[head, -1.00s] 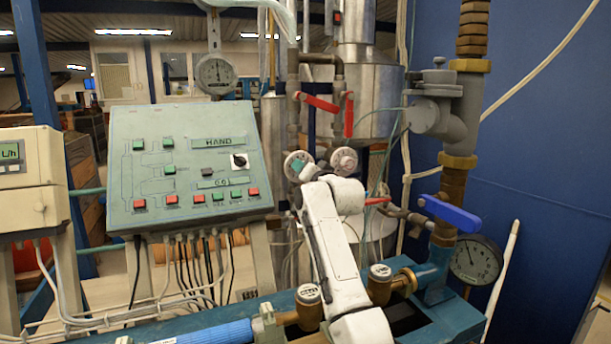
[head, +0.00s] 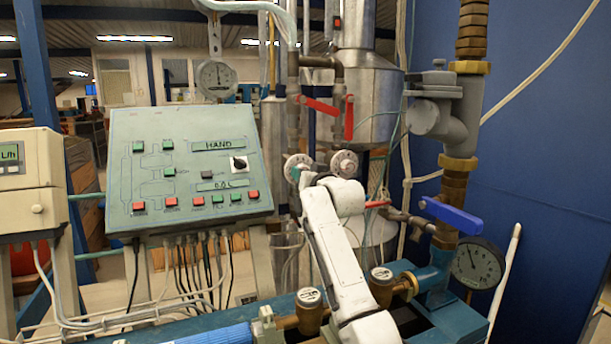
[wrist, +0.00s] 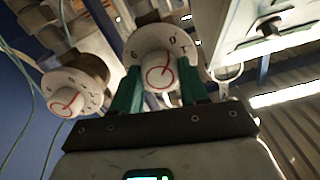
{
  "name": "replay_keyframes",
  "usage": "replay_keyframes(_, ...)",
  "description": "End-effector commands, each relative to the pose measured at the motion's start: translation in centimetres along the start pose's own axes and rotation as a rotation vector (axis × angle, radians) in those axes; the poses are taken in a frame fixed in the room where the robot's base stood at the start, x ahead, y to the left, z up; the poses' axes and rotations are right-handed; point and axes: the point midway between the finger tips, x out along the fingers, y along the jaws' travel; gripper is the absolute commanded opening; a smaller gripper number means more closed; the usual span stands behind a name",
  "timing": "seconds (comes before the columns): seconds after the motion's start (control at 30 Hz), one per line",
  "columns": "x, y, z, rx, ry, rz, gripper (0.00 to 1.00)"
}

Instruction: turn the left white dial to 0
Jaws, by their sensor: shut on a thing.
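The left white dial (head: 293,161) is a round white disc on the pipework in the head view, beside a second white dial (head: 344,162) to its right. In the wrist view the left dial (wrist: 158,43) is in the middle, with dark marks on its rim and a knob bearing a red ring and line. The green fingers of my gripper (wrist: 160,90) are shut on this knob, one on each side. The second dial (wrist: 73,92) is at the left there, untouched. I cannot read for sure which mark the red line points to.
A green control panel (head: 165,190) stands left of the dials. Red lever handles (head: 320,105) are just above them. A blue valve handle (head: 450,214) and a pressure gauge (head: 478,263) are at the right. Thin hoses hang near the second dial.

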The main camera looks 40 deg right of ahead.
Motion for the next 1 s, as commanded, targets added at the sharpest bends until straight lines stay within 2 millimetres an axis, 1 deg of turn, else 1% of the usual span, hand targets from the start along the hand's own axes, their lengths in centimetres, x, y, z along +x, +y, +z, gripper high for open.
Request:
replay_keyframes(0.03, 0.0, 0.0, 0.5, -0.002, -0.010, 0.001, 0.13)
replay_keyframes(0.27, 0.0, 0.0, 0.5, -0.002, -0.010, 0.001, 0.13)
replay_keyframes(0.3, 0.0, 0.0, 0.5, -0.002, -0.010, 0.001, 0.45)
replay_keyframes(0.57, 0.0, 0.0, 0.2, -0.001, -0.005, 0.001, 0.69)
replay_keyframes(0.87, -0.2, 0.0, 0.1, -0.001, -0.002, 0.000, 0.69)
replay_keyframes(1.0, -1.1, 0.0, 0.2, 0.000, -0.001, 0.000, 0.69)
